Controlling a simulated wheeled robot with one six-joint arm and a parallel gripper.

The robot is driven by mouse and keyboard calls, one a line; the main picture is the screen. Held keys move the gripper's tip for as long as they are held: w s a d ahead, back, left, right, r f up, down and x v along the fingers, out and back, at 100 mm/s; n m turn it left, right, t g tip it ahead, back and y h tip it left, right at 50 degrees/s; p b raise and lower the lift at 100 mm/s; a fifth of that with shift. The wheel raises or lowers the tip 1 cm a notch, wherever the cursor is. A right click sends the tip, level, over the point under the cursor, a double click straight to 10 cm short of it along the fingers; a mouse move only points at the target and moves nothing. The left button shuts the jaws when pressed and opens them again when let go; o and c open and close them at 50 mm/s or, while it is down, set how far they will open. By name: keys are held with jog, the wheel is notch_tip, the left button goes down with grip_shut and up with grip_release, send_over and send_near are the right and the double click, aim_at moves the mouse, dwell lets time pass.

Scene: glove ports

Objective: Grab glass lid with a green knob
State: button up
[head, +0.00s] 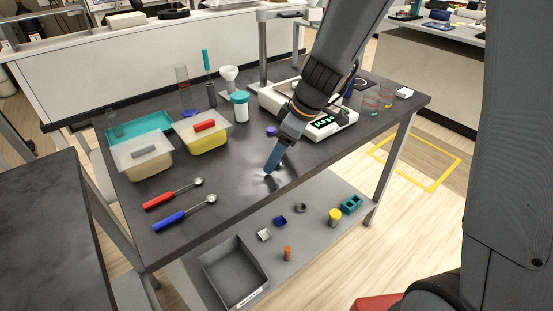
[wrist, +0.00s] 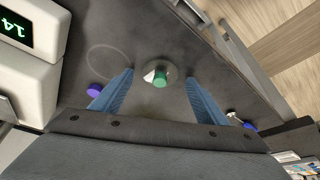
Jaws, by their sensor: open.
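The green knob (wrist: 160,80) shows in the wrist view, between and just beyond my two blue fingertips. Its glass lid (wrist: 148,72) is a faint, nearly clear disc around it on the dark tabletop, with a pale glint beside the knob. My gripper (wrist: 159,77) is open, with a finger on each side of the knob and nothing held. In the head view my gripper (head: 269,169) points down over the front middle of the table and hides the knob. I cannot tell how high the fingertips are above the lid.
A purple knob (head: 271,131) stands behind my gripper, near the white scale (head: 320,121). A blue-handled spoon (head: 183,214) and a red-handled spoon (head: 172,193) lie to the left. The dark table's (head: 235,215) front edge is close. A grey bin (head: 236,270) sits on the lower shelf.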

jog(key=c, duration=1.1)
